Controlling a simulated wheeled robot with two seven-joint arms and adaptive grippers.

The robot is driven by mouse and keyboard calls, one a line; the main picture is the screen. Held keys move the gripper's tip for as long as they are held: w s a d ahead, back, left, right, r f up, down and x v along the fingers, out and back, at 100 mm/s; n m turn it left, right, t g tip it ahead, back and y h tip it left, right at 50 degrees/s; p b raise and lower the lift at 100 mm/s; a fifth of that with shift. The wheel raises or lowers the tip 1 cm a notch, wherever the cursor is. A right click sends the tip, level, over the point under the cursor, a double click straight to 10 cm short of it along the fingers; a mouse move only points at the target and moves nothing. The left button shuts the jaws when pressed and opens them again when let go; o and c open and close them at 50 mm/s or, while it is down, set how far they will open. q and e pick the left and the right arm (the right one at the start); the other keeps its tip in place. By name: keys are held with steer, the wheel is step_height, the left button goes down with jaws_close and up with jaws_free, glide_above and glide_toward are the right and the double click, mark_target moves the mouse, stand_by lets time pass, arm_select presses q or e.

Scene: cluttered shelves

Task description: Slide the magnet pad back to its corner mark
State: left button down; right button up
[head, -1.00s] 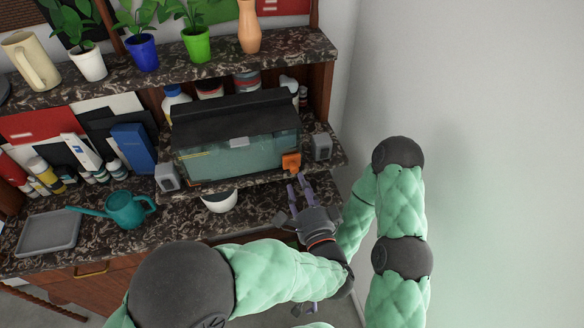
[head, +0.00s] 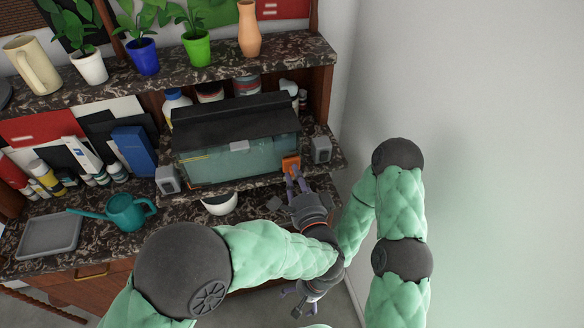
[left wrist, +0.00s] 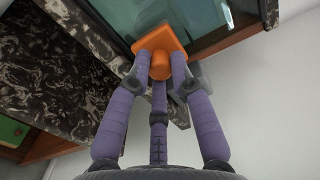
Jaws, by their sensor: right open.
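The orange magnet pad (head: 291,163) is on the front glass of the tank (head: 235,163), near its right end. In the left wrist view the pad (left wrist: 158,38) is a tilted orange plate with a round knob facing me. My left gripper (head: 296,177) is at the pad; in the left wrist view its fingers (left wrist: 160,64) stand around the knob. Whether they press on it is unclear. A thin yellow line (head: 195,155) shows on the glass at upper left; I cannot tell whether it is the corner mark. My right gripper (head: 304,299) is open and empty, low in front of the shelves.
Small grey boxes stand left (head: 167,179) and right (head: 320,149) of the tank. A plain wall (head: 480,150) closes the right side.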

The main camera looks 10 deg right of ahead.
arm_select(q)
steer(key=shift+a, duration=0.15)
steer(key=shift+a+p, duration=0.6)
steer(key=shift+a, duration=0.25)
steer(key=shift+s+a+p, duration=0.15)
steer(key=shift+a+p, duration=0.65)
steer(key=shift+a, duration=1.1)
steer(key=shift+a+f, duration=0.1)
steer(key=shift+a, duration=0.05)
steer(key=shift+s+a+f+p, duration=0.1)
steer(key=shift+a+p, duration=0.2)
steer(key=shift+a, duration=1.2)
steer(key=shift+s+a+p, duration=0.1)
steer(key=shift+a+p, duration=0.2)
steer(key=shift+a, duration=1.3)
